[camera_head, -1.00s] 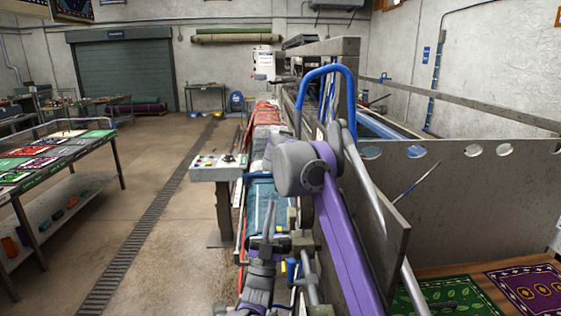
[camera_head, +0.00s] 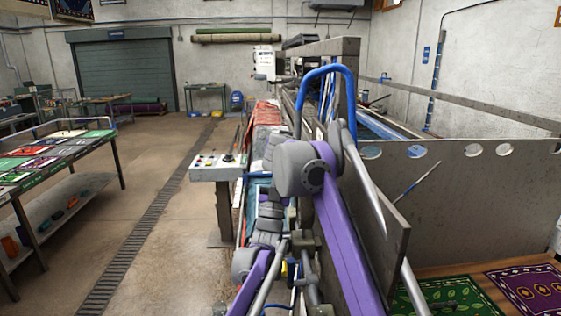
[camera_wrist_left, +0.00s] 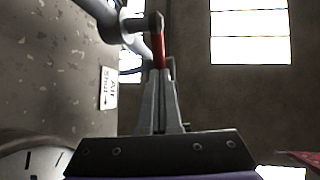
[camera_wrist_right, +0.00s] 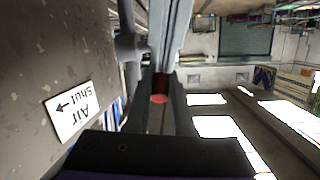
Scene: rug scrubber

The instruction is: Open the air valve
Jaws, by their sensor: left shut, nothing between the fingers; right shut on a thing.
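The air valve's red handle (camera_wrist_right: 161,82) shows in the right wrist view in front of a grey pipe (camera_wrist_right: 132,46). My right gripper (camera_wrist_right: 163,88) is shut on this handle, its fingers on both sides of it. In the left wrist view the red handle (camera_wrist_left: 158,52) has a dark end and sits beside the pipe (camera_wrist_left: 135,24). My left gripper (camera_wrist_left: 159,78) is shut and empty, its fingertips just below the handle in the picture; I cannot tell if they touch. A white "Air Shut" label with an arrow (camera_wrist_right: 69,111) is on the metal panel. The head view hides the valve.
The rug-washing machine (camera_head: 480,195) fills the right of the head view. A grey control box (camera_head: 216,167) stands at its left side. A table with rug samples (camera_head: 60,151) is at far left. The floor (camera_head: 175,235) between them is clear, with a drain strip.

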